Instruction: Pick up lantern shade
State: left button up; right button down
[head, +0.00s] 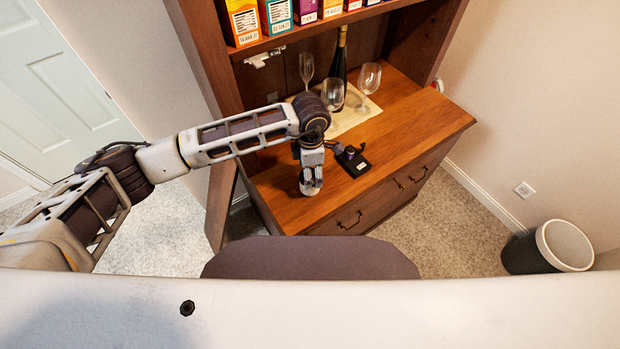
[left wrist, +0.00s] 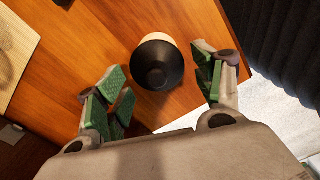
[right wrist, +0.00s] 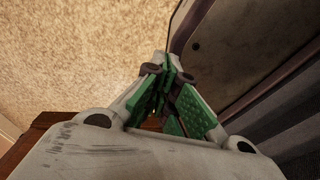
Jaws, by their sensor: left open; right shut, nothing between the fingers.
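The lantern shade, as far as I can tell, is the dark round cup-like object (left wrist: 158,68) with a cream edge behind it. It sits on the wooden counter in the left wrist view. My left gripper (left wrist: 162,80) is open, with its green-padded fingers on either side of the object and visible space on both sides. My right gripper (right wrist: 166,80) is shut and empty, away from the counter top.
The counter's right side is clear.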

pick_arm(q)
jog(key=shift+f, duration=0.4)
notch_tip(320, 180, down, 4)
jog(key=shift+w+r+p, duration=0.15)
jog(key=shift+r+p, duration=0.1)
jog(key=shift+p, duration=0.25)
jog(key=shift+f, duration=0.4)
jog(key=c, duration=0.8)
jog(key=shift+c, duration=0.4)
jog(key=shift+r, duration=0.85)
notch_tip(320, 180, up, 7)
jog(key=shift+f+b, duration=0.1)
jog(key=shift+b, duration=0.35)
jog(key=shift+r, duration=0.75)
pick_arm(e)
jog(key=shift+w+d, duration=0.6)
jog(key=shift+w, duration=0.2)
